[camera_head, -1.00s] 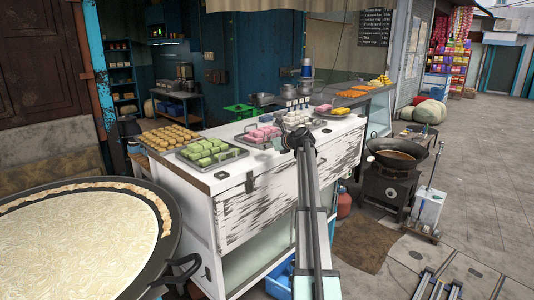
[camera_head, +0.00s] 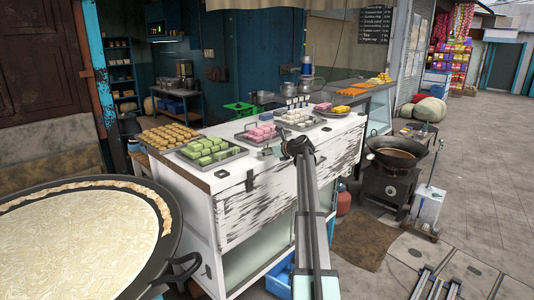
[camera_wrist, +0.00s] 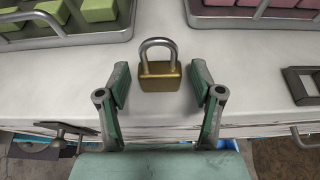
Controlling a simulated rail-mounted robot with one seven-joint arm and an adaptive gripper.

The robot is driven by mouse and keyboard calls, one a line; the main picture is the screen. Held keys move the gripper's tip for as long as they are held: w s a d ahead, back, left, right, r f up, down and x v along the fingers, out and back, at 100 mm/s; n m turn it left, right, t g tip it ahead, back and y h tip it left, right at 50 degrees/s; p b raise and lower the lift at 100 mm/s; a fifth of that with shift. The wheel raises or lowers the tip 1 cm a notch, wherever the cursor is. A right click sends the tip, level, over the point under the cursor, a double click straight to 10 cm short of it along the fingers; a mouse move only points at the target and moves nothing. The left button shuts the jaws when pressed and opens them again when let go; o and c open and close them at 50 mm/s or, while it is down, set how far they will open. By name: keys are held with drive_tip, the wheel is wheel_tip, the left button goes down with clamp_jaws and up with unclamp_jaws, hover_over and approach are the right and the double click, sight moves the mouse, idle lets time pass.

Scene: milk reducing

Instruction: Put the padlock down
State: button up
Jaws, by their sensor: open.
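The padlock (camera_wrist: 159,83) has a brass body and a grey metal shackle. In the wrist view it is upright on the white counter top (camera_wrist: 60,85), close to the front edge, shackle toward the trays. My gripper (camera_wrist: 160,77) is open, with one green finger on each side of the padlock and a visible gap on both sides. In the head view my gripper (camera_head: 293,147) is at the front edge of the white counter; the padlock is too small to make out clearly there.
A tray of green sweets (camera_wrist: 95,10) lies behind the padlock to the left, and a tray of pink sweets (camera_wrist: 260,15) to the right. A dark metal latch (camera_wrist: 300,85) is at the right. Counter surface beside the padlock is bare.

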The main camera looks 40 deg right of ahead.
drive_tip(key=shift+r, duration=0.1)
drive_tip(key=b+v, duration=0.2)
drive_tip(key=v, duration=1)
